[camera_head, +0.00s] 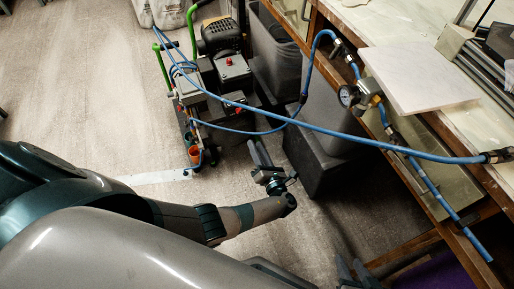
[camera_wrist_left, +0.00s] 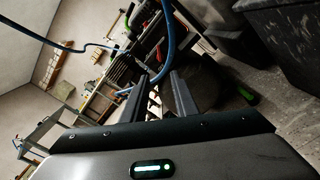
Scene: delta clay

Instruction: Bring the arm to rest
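My left arm reaches in from the left in the head view. Its gripper (camera_head: 260,152) hangs over the floor, in front of the dark bins and to the right of the compressor. In the left wrist view the two dark fingers of my left gripper (camera_wrist_left: 159,82) stand apart with nothing held between them. My right gripper (camera_head: 354,270) shows only in part at the bottom edge of the head view. Its two dark fingertips are apart, with nothing seen between them. The rest of my right arm is mostly out of view.
A compressor (camera_head: 222,68) with green handles stands on the floor. A blue hose (camera_head: 330,131) runs from it to the workbench. Dark bins (camera_head: 318,165) stand below the bench. A pale board (camera_head: 418,78) lies at the bench edge. The floor (camera_head: 75,75) at left is clear.

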